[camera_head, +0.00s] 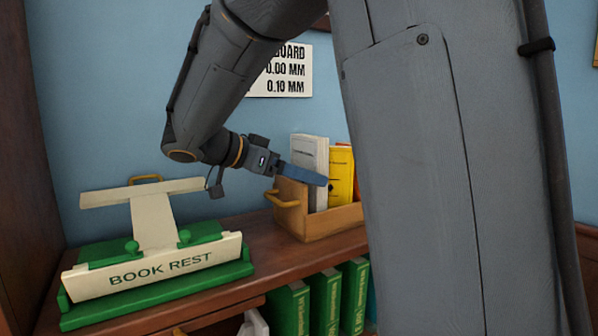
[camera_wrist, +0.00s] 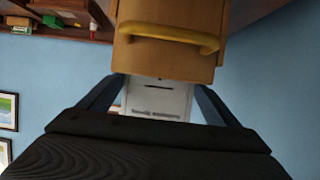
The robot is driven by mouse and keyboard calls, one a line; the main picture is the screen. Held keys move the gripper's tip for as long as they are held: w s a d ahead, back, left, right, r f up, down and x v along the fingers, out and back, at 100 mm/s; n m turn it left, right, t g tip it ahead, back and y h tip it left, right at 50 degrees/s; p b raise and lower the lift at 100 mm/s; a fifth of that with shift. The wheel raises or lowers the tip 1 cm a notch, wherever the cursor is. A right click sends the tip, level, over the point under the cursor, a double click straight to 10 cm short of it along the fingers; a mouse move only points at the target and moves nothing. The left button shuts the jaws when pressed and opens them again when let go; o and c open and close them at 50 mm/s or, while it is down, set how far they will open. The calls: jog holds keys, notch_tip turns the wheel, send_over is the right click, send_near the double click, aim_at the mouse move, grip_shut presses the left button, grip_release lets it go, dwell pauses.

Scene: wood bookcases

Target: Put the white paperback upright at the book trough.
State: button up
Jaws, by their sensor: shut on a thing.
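The white paperback (camera_head: 308,153) stands upright in the left end of the wooden book trough (camera_head: 337,222), beside a yellow book. My gripper (camera_head: 318,179) reaches in over the trough's left end and is shut on the white paperback, one blue finger lying across it. In the wrist view, the white paperback (camera_wrist: 157,104) shows between my two fingers (camera_wrist: 160,90), just beyond the trough's end wall (camera_wrist: 165,60) with its yellow handle. The book's lower part is hidden by the trough wall.
The yellow book (camera_head: 341,175) fills the trough's middle; my arm hides its right end. A green and cream book rest (camera_head: 155,266) stands to the left on the shelf top (camera_head: 262,238). Green books (camera_head: 325,300) stand below. The shelf top between rest and trough is clear.

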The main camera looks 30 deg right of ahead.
jog(key=shift+f+b, duration=0.55)
jog(key=shift+b, duration=0.25)
jog(key=shift+s+f, duration=0.1)
jog(key=shift+f, duration=0.1)
jog(key=o, duration=1.3)
jog(key=shift+f, duration=0.15)
jog(key=r+b+v, duration=0.1)
jog(key=b+v, duration=0.1)
jog(key=v, duration=1)
jog(key=shift+r, duration=0.4)
